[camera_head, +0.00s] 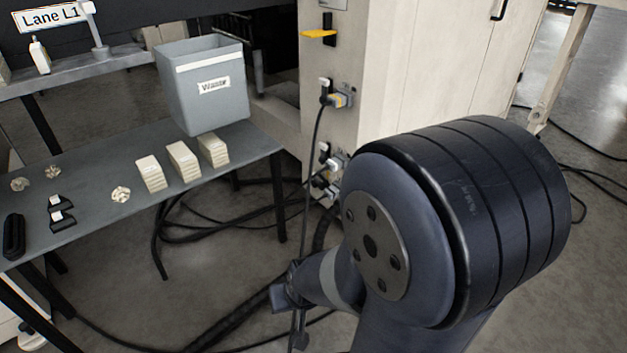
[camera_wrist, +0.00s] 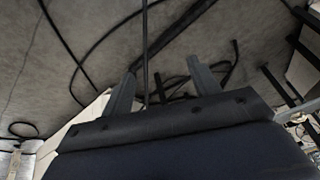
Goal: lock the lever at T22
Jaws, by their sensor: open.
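The beige machine's side panel carries a column of connectors with small levers. The upper connector (camera_head: 336,97) has a white-and-black lever part, a yellowish plug and a dark cable. A lower connector (camera_head: 328,163) and another below it are partly hidden by my arm. Labels are too small to read, so I cannot tell which is T22. My gripper (camera_wrist: 163,78) is open, its two grey fingers apart in the wrist view. A dark cable (camera_wrist: 145,45) passes between them in the picture; I cannot tell how near it is. No lever shows in the wrist view.
A yellow handle (camera_head: 318,33) sticks out higher on the machine. A grey table (camera_head: 90,165) at left bears a grey Waste bin (camera_head: 203,95), beige stacks (camera_head: 183,161) and small black parts (camera_head: 61,215). Dark cables (camera_head: 225,235) lie over the floor.

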